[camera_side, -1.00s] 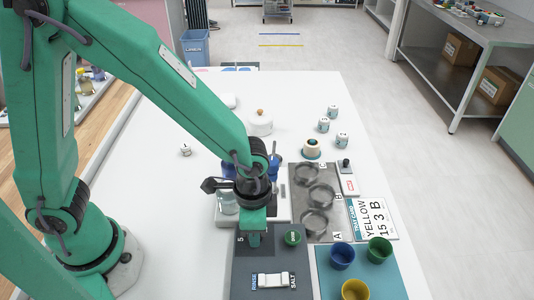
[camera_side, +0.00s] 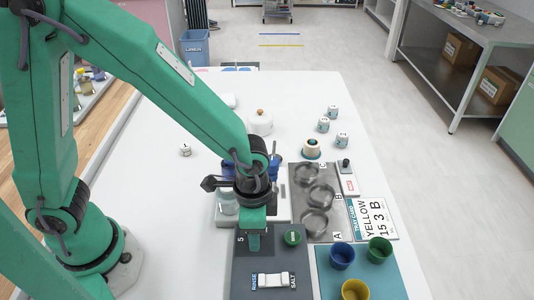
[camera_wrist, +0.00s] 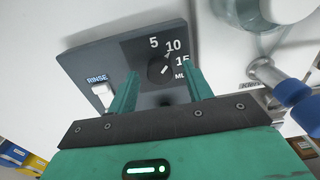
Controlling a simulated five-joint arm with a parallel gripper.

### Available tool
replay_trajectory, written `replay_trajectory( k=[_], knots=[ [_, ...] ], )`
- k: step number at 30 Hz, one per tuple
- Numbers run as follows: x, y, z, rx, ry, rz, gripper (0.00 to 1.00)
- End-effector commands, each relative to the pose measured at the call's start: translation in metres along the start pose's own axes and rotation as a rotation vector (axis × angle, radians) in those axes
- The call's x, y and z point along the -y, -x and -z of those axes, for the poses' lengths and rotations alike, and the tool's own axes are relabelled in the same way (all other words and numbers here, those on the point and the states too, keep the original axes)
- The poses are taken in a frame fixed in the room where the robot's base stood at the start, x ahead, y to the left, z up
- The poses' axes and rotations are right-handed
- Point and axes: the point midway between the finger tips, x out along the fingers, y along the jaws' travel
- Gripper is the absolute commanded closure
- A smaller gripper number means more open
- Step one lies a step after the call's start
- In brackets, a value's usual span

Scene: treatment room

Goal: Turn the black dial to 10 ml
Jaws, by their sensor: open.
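The black dial (camera_wrist: 160,70) sits on a dark grey panel (camera_wrist: 95,65) in the wrist view, with 5, 10 and 15 ML printed around its upper side. A short white mark shows on the dial's face, slanting to the upper right; I cannot tell exactly which number it meets. My gripper (camera_wrist: 162,78) is open, with one green finger on each side of the dial in the picture. I cannot tell whether the fingers touch it. In the side view my gripper (camera_side: 254,240) points down over the panel and hides the dial; the printed 5 shows beside it.
A white rocker switch (camera_side: 273,280) marked RINSE and SALT is on the same panel, with a round green knob (camera_side: 292,238) nearby. A glass jar (camera_side: 228,202) stands close behind my gripper. Coloured cups (camera_side: 342,256) and a metal tray (camera_side: 328,228) with round dishes are to the right.

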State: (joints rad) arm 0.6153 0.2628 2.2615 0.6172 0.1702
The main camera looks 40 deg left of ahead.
Motion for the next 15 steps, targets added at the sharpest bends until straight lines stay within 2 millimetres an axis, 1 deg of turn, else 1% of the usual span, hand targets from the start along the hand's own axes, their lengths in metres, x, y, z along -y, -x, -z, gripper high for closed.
replay_trajectory(
  k=[8,15],
  knots=[
    [0.0,0.024,0.001,-0.004,0.0,0.001,0.5],
    [0.0,0.053,0.001,-0.005,0.0,0.001,0.5]
  ],
)
